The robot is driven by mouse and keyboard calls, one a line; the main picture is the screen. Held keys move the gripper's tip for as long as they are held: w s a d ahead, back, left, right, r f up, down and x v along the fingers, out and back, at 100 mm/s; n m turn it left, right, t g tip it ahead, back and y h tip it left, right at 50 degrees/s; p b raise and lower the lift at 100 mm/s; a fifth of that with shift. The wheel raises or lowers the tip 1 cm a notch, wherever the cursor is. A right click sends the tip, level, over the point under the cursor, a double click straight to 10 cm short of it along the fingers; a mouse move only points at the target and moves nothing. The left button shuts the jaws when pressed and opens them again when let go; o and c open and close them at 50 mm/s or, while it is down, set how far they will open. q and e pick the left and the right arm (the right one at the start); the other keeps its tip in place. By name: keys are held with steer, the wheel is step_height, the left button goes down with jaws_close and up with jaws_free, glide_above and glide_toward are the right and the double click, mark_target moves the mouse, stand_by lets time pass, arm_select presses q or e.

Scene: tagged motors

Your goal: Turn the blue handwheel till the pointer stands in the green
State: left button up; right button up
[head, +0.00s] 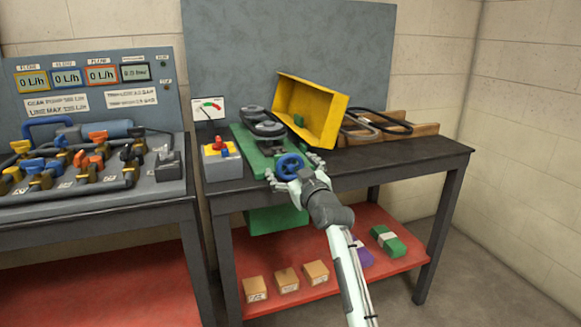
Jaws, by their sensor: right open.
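The blue handwheel (289,167) stands at the front of the green machine (250,150) on the dark bench. My right gripper (294,166) is open, with its fingers on either side of the handwheel; I cannot tell whether they touch it. A white gauge (208,108) with a coloured arc stands behind the machine to the left. Its red and green bands show, but the pointer is too small to read surely. My left gripper is not in view.
A yellow box (335,110) lies tipped open behind the machine. A switch box with a red knob (221,160) stands left. A wooden tray (421,131) holds black belts. Cartons (287,280) lie on the red lower shelf. The bench's right front is clear.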

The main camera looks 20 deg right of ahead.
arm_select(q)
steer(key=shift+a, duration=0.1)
arm_select(e)
steer(key=shift+w, duration=0.1)
steer(key=c, duration=1.1)
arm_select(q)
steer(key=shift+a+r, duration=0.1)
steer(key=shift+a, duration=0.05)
arm_select(e)
steer(key=shift+c, duration=0.3)
steer(key=m+p, duration=0.3)
steer(key=m, duration=0.1)
steer(key=shift+m, duration=0.8)
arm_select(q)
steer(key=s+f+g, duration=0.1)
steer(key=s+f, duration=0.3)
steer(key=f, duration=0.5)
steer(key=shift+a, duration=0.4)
arm_select(e)
steer(key=shift+d+m, duration=0.1)
steer(key=shift+m, duration=0.2)
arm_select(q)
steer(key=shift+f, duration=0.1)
